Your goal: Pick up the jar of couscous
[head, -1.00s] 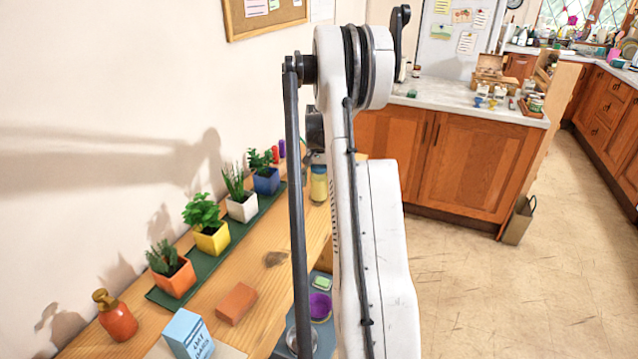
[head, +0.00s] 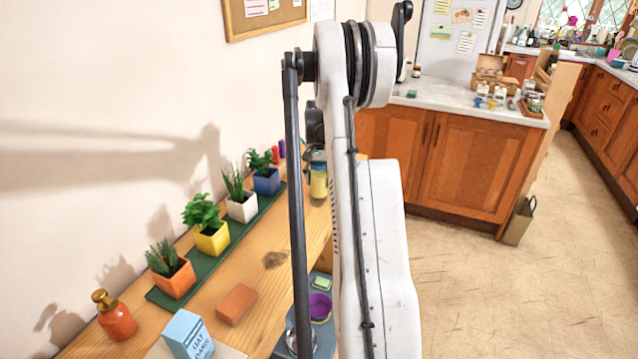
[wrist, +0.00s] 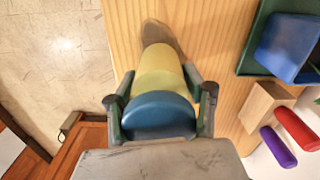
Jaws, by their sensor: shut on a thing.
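The jar of couscous (wrist: 160,68) has a pale yellow body and a blue lid (wrist: 157,115). In the wrist view it stands between the two fingers of my gripper (wrist: 160,84), which is shut on it near the lid. In the head view the jar (head: 318,181) shows at the far end of the wooden shelf, partly hidden by my arm. My gripper there is mostly hidden behind my arm. A shadow lies on the wood beside the jar's base; a small gap under it is hard to judge.
A blue pot (head: 266,181) on a green tray (wrist: 252,40), a wooden block (wrist: 266,106), a red cylinder (wrist: 297,128) and a purple one (wrist: 278,147) stand close by on the right in the wrist view. The shelf's edge and open floor (wrist: 58,50) are on the left.

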